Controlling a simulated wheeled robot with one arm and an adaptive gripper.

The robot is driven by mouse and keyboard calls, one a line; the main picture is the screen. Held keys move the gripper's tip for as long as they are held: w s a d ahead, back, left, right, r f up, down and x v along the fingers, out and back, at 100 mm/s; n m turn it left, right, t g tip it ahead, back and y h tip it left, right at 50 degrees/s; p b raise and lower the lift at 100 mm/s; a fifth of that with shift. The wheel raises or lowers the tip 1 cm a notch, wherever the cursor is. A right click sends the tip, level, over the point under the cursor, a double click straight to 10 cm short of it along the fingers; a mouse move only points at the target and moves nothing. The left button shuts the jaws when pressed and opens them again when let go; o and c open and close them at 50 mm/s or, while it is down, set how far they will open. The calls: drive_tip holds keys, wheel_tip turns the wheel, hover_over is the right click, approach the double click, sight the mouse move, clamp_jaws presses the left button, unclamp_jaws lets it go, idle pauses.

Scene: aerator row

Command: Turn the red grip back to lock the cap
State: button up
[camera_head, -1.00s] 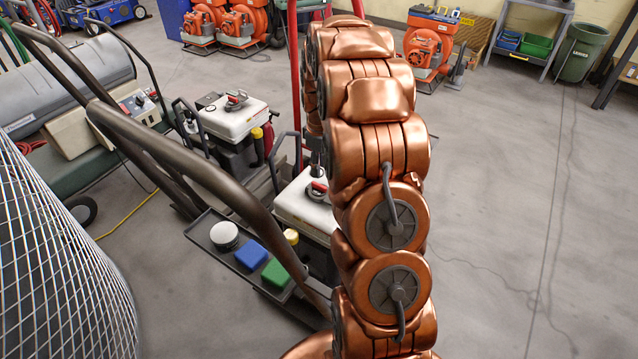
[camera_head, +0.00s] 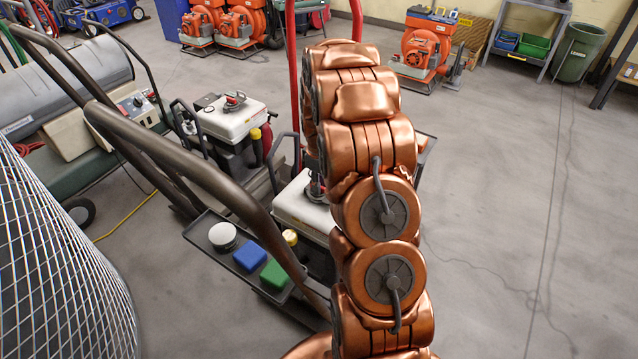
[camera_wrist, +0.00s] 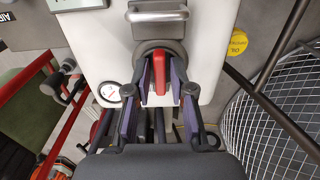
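The red grip (camera_wrist: 158,74) stands as a narrow bar on a dark round cap (camera_wrist: 146,47) on a white tank; in the wrist view it runs up and down the picture. My gripper (camera_wrist: 160,78) has its two purple-padded fingers on either side of the grip. A narrow gap shows between each finger and the grip, so it looks open around it, not clamped. In the head view the white tank (camera_head: 298,208) shows beside my copper arm, with dark gripper parts (camera_head: 316,183) low over its cap. My arm hides most of the gripper there.
A brown tubular handle (camera_head: 190,165) crosses in front of the tank. A dark tray (camera_head: 205,243) holds a white-topped round can (camera_head: 223,236), a blue block (camera_head: 249,255) and a green block (camera_head: 275,274). A wire cage (camera_head: 55,260) stands at left. Floor at right is clear.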

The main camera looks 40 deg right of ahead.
clamp_jaws()
drive_tip(key=shift+m, duration=0.3)
drive_tip(key=m, duration=0.3)
drive_tip(key=shift+a+m, duration=0.1)
drive_tip(key=shift+m, duration=0.3)
drive_tip(key=m, duration=0.3)
drive_tip(key=shift+m+p, duration=0.3)
drive_tip(key=shift+p, duration=0.05)
drive_tip(key=m, duration=0.5)
drive_tip(key=shift+a+p, duration=0.15)
drive_tip(key=shift+p, duration=0.15)
drive_tip(key=shift+w+m, duration=0.15)
drive_tip(key=shift+m, duration=2.25)
drive_tip(key=shift+p, duration=0.3)
